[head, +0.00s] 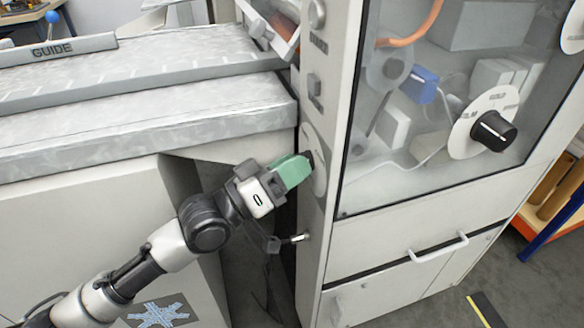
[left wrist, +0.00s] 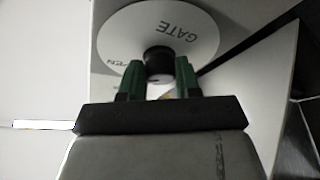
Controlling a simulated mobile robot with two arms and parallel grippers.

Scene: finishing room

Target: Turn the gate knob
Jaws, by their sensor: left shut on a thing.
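The gate knob (left wrist: 158,60) is a black round knob on a white dial plate (left wrist: 196,24) in the left wrist view. The plate reads "GATE", with partly hidden lettering at its lower left. My left gripper (left wrist: 160,78) has its green fingers on either side of the knob and is shut on it. In the head view the left gripper (head: 306,160) reaches the narrow side of the grey cabinet. The dial plate (head: 319,182) shows there as a pale disc, and the knob is mostly hidden behind the fingers. My right gripper is not in view.
The cabinet has a window (head: 450,90); another black knob on a white dial (head: 493,131) shows there. A drawer handle (head: 438,247) sticks out below. A small lever (head: 300,238) juts out under my gripper. A grey machine bed (head: 150,120) lies to the left.

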